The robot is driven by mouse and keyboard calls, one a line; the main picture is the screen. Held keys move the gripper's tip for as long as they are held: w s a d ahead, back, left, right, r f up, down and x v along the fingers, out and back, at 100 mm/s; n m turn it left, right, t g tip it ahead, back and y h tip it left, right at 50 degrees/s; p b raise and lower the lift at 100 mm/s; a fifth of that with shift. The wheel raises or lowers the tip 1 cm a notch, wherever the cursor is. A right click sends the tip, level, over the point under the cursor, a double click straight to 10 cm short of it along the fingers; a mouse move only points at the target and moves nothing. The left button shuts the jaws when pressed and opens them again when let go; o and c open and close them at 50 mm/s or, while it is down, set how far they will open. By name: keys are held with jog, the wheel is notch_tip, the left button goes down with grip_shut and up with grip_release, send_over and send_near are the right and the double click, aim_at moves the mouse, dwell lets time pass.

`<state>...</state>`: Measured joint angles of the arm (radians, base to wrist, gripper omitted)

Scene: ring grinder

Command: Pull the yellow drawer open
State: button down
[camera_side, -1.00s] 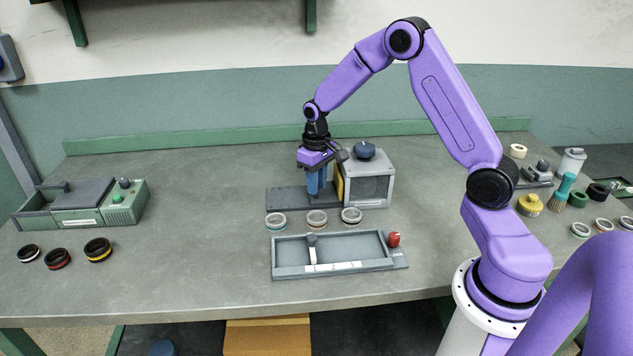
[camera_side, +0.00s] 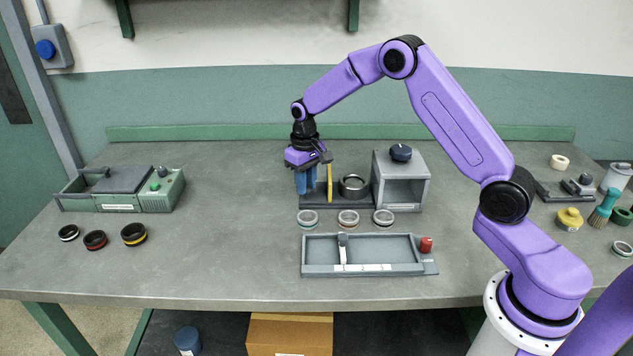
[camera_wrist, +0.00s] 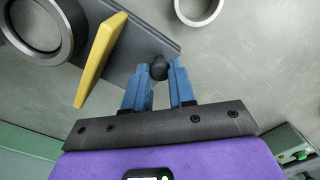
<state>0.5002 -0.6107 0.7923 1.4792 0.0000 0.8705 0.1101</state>
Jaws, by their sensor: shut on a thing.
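The yellow drawer front (camera_side: 329,183) stands clear of the grey box (camera_side: 402,182), well to its left, above a dark base plate (camera_side: 318,204). A thick metal ring (camera_side: 353,187) sits between the front and the box. My gripper (camera_side: 306,182) is just left of the yellow front, pointing down. In the wrist view, the blue fingers of my gripper (camera_wrist: 159,72) are shut on a dark round knob (camera_wrist: 158,68) beside the yellow front (camera_wrist: 101,60). The metal ring (camera_wrist: 35,30) shows beyond it. The knob is hidden in the side view.
Several small rings, one of them this ring (camera_side: 348,218), lie in front of the base plate. A grey tray (camera_side: 360,268) with a red knob is nearer. A green machine (camera_side: 120,190) stands left.

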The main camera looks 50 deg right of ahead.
jog(key=shift+w+r, duration=0.1)
jog(key=c, duration=0.9)
grip_release()
jog(key=shift+c, duration=0.2)
notch_tip(320, 180, up, 17)
jog(key=shift+r, duration=0.2)
